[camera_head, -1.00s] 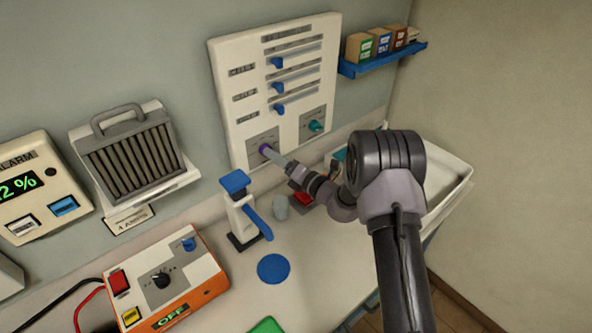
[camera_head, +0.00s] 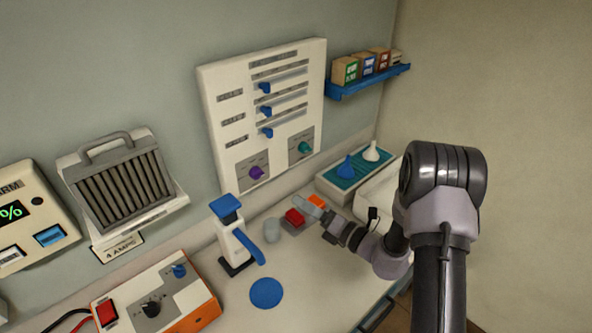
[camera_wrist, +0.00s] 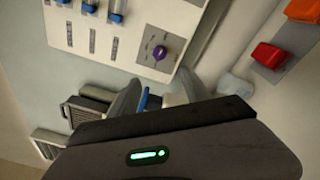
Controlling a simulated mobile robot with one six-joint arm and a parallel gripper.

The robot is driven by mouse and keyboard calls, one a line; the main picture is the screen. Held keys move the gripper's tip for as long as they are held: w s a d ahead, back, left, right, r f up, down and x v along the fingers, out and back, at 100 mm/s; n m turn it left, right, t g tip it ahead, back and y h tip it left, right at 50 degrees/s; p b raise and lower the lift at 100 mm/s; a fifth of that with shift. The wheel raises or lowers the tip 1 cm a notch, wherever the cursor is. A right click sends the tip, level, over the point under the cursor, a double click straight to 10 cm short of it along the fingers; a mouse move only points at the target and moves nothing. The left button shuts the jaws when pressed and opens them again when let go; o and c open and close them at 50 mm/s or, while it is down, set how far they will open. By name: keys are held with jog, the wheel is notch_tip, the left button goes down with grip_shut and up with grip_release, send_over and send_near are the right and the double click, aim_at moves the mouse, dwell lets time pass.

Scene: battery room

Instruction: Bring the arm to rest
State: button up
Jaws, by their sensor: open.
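My gripper (camera_head: 311,208) hangs over the right part of the counter, in front of the red and orange buttons in the head view. In the wrist view my gripper (camera_wrist: 150,95) has its two fingers apart with nothing held between them. The purple knob (camera_head: 256,173) on the white wall panel (camera_head: 214,110) is clear of the fingers. It also shows in the wrist view (camera_wrist: 160,52). My arm is bent, with its elbow at the right of the head view.
A teal-topped tray (camera_head: 345,178) holds blue and white pieces. A blue shelf (camera_head: 370,79) carries small boxes. An orange-sided charger (camera_head: 197,311) sits front left.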

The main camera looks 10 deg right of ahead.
jog(key=s+a+r+n+g+b, duration=0.35)
jog(key=s+a+n+g, duration=0.25)
jog(key=s+n, duration=0.3)
jog(key=s+a+r+n+g+b, duration=0.35)
jog(key=s+a+n+g, duration=0.2)
jog(key=s+n, duration=0.4)
jog(key=s+d+f+n+t+h+b, duration=0.3)
jog(key=s+d+n+h+b, duration=0.5)
jog(key=s+n, duration=0.5)
jog(key=d+f+n+h, duration=0.1)
jog(key=d+n, duration=0.1)
jog(key=n, duration=0.1)
jog(key=shift+d+f+t+h, duration=0.2)
jog(key=shift+f+t+h, duration=0.15)
jog(key=shift+f+h, duration=0.05)
jog(key=shift+n, duration=0.25)
